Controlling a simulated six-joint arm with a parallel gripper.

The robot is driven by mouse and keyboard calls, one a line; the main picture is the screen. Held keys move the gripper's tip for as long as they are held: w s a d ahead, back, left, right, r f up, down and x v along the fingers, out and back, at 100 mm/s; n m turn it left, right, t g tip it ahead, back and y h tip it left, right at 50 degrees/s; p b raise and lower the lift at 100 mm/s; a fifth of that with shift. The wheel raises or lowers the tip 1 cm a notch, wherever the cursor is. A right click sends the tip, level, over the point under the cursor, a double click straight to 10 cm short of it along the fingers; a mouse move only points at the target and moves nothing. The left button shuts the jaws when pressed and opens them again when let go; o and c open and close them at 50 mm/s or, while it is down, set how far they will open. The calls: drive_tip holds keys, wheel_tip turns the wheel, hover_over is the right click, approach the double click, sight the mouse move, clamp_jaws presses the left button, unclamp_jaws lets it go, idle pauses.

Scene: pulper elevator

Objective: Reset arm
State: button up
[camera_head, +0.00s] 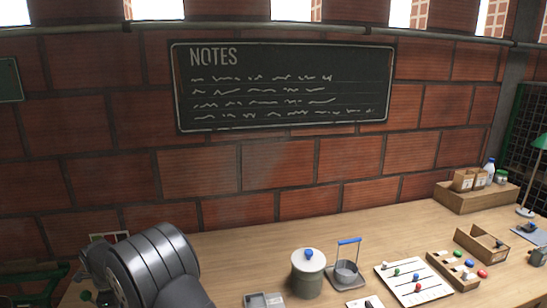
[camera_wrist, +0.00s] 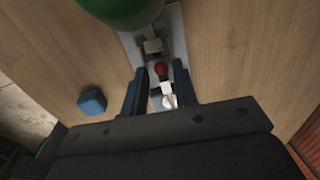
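My arm (camera_head: 152,268) shows at the lower left in the head view, over the left part of the wooden table (camera_head: 235,250); my gripper is out of that picture. In the wrist view my gripper (camera_wrist: 158,78) points down over the table, its two dark blue fingers apart. Between and beyond the fingers lies a pale plate with a red knob (camera_wrist: 162,70) and a white round piece (camera_wrist: 169,102). I see nothing clamped between the fingers, but I cannot tell whether they touch the plate.
A green round object (camera_wrist: 120,8) and a blue block (camera_wrist: 92,101) are close to my gripper. Along the table stand a lidded grey pot (camera_head: 308,275), a blue-handled holder (camera_head: 346,270), a white slider board (camera_head: 413,281) and wooden trays (camera_head: 482,243). A brick wall rises behind.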

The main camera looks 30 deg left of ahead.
drive_tip(key=shift+r, duration=0.3)
wheel_tip(320, 180, up, 16)
drive_tip(key=s+d, duration=0.1)
drive_tip(key=f, duration=1.1)
drive_tip(key=w+a+f, duration=0.1)
drive_tip(key=f, duration=0.5)
wheel_tip(320, 180, up, 8)
drive_tip(key=shift+f, duration=0.25)
drive_tip(key=w+d+r+n, duration=0.2)
drive_tip(key=w+d, duration=2.1)
drive_tip(key=w, duration=0.4)
drive_tip(key=shift+d, duration=0.1)
